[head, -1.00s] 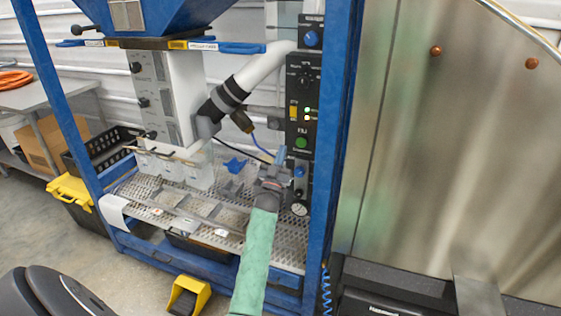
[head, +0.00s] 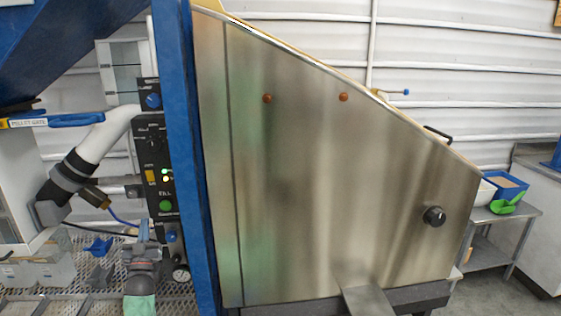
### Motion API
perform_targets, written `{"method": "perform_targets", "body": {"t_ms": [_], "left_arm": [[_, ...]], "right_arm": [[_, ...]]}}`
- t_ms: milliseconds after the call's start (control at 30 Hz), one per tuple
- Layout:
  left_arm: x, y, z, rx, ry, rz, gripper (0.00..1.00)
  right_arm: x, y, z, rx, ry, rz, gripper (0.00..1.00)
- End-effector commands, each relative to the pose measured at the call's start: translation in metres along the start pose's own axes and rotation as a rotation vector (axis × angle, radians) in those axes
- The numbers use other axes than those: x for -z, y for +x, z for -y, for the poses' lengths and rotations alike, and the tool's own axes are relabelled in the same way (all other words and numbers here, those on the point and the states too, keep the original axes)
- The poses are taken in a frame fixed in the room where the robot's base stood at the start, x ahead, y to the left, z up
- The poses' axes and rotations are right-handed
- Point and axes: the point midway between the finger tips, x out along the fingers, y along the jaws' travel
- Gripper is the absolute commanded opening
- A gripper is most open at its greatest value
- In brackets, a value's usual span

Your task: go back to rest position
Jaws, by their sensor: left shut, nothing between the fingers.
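My left gripper (head: 143,231) shows at the lower left of the head view, on my grey wrist with a green sleeve below it. Its fingers point up and are shut, with nothing seen between them. It is in front of the perforated metal deck (head: 185,303), just left of the black control panel (head: 155,160) and its round gauge. I cannot tell whether it touches anything. My right gripper is not in view.
A blue frame post (head: 180,130) stands right of the panel. A large stainless steel hopper (head: 330,180) with a black knob (head: 434,216) fills the middle. A side table (head: 508,232) at right holds a blue bin (head: 497,186) and green scoop (head: 507,203).

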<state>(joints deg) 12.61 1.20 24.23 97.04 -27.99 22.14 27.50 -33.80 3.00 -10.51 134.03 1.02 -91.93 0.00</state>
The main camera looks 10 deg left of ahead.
Motion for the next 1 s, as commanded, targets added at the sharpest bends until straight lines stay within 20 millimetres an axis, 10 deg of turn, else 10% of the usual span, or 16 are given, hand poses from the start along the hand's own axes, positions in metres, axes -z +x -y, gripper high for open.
{"method": "perform_targets", "body": {"t_ms": [533,767,1000], "left_arm": [[-0.067,-0.022,0.037,0.246,0.099,0.614,0.00],[-0.060,-0.041,0.000,0.226,0.079,0.885,0.00],[-0.046,-0.113,-0.068,0.092,0.072,1.205,0.00]], "right_arm": [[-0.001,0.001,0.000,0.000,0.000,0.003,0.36],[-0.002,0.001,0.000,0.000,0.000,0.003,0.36],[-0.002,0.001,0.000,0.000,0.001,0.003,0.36]]}}
